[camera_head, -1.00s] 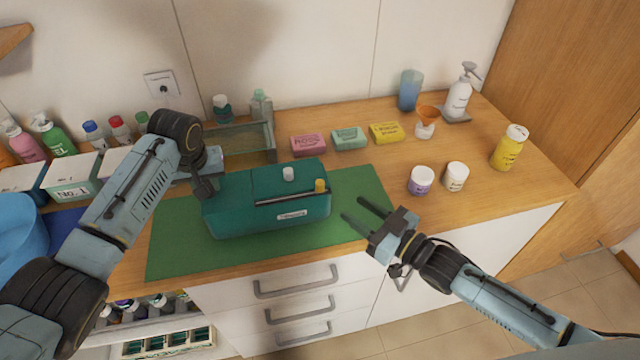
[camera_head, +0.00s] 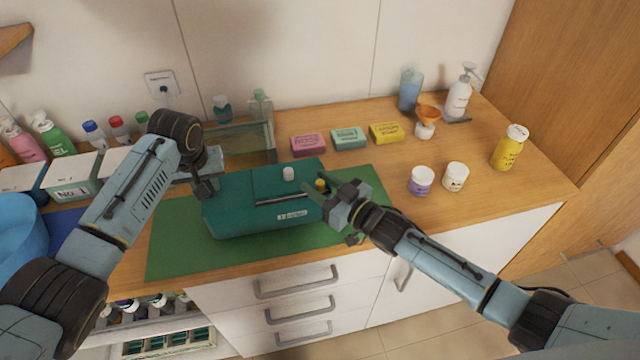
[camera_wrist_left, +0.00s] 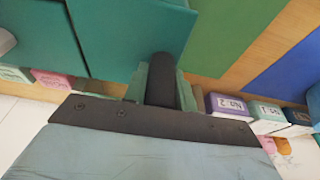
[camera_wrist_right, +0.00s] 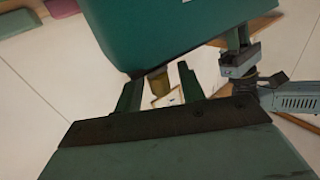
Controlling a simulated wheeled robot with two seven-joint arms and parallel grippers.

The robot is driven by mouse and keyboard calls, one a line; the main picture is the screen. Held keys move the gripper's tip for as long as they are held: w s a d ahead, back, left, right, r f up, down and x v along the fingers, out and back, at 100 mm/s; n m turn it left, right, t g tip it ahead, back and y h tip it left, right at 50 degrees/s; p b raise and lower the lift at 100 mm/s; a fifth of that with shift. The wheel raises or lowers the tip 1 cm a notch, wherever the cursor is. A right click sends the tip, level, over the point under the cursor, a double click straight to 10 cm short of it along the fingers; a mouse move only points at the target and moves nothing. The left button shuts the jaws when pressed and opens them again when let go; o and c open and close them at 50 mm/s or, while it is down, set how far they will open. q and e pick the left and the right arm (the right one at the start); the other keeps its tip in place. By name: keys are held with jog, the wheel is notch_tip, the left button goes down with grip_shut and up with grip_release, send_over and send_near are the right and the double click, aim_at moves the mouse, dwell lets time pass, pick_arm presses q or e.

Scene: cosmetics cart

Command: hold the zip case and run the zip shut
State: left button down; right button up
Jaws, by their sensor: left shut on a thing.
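The teal zip case (camera_head: 240,205) lies on the green mat (camera_head: 172,240), with a dark slit (camera_head: 280,200) along its top front edge. A yellow zip pull (camera_head: 320,184) stands at the slit's right end; it also shows in the right wrist view (camera_wrist_right: 158,84). My left gripper (camera_head: 205,188) is shut on the case's left end; its fingers show in the left wrist view (camera_wrist_left: 162,80). My right gripper (camera_head: 322,190) is open at the case's right end. In the right wrist view its fingers (camera_wrist_right: 158,92) stand either side of the pull, with gaps visible.
A small white cylinder (camera_head: 288,174) stands on the case. Pink (camera_head: 308,145), green (camera_head: 348,138) and yellow (camera_head: 386,132) boxes lie behind it. Two white-lidded jars (camera_head: 421,180) (camera_head: 455,176) stand to the right. A glass-walled bin (camera_head: 245,142) stands behind left.

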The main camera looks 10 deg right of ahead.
aim_at(266, 202)
grip_shut()
jog(key=a, duration=1.2)
jog(key=shift+a, duration=0.25)
grip_release()
jog(key=shift+s+d, duration=0.15)
jog(key=v, duration=1.1)
jog(key=shift+s+d, duration=0.2)
jog(key=shift+s, duration=0.1)
